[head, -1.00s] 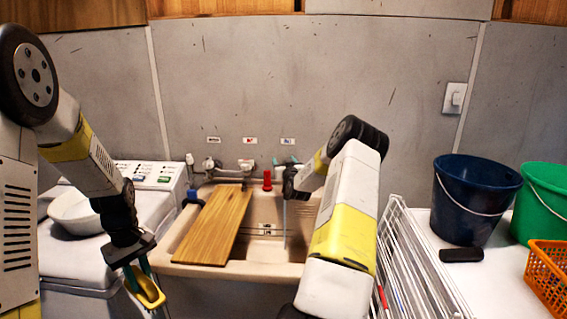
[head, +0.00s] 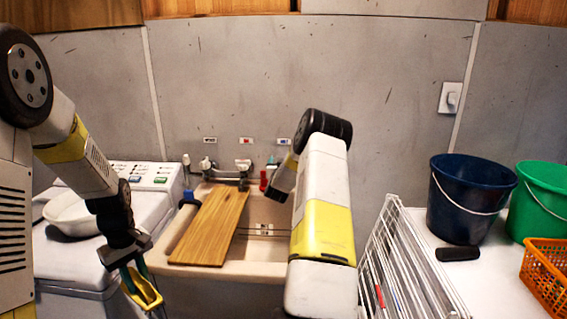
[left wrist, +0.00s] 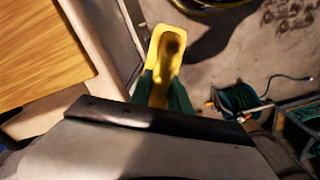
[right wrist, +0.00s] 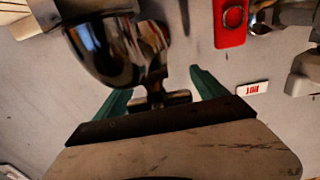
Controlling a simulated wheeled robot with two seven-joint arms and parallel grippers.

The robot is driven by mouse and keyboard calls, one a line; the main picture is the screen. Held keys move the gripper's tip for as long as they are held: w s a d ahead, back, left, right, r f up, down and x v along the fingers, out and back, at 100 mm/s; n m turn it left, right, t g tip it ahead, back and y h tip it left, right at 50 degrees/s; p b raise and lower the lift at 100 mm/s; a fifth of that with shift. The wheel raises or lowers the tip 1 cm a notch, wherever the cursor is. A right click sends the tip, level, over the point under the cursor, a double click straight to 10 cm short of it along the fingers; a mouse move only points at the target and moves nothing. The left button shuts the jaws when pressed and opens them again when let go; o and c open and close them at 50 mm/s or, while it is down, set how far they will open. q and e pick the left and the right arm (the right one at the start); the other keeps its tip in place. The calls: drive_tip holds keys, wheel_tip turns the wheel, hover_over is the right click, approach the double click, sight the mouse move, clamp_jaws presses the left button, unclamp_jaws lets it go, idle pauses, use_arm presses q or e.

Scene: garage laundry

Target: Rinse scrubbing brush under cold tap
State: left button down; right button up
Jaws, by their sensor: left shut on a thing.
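My left gripper (head: 128,265) is shut on the yellow scrubbing brush (head: 146,292), which hangs in front of the washing machine, left of the sink and outside it. The left wrist view shows the brush (left wrist: 165,50) between the green fingers. In the right wrist view my right gripper (right wrist: 160,85) is open, its green fingers apart on either side of a chrome tap's cross handle (right wrist: 160,99). I cannot tell whether they touch it. Water flow cannot be seen now.
A wooden board (head: 210,228) lies across the sink's left side. A white bowl (head: 72,214) sits on the washing machine (head: 155,215). A white rack (head: 405,260), blue bucket (head: 468,200), green bucket (head: 545,200) and orange basket (head: 548,275) stand at right.

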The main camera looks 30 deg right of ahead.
drive_tip(key=v, duration=1.2)
idle(0.5)
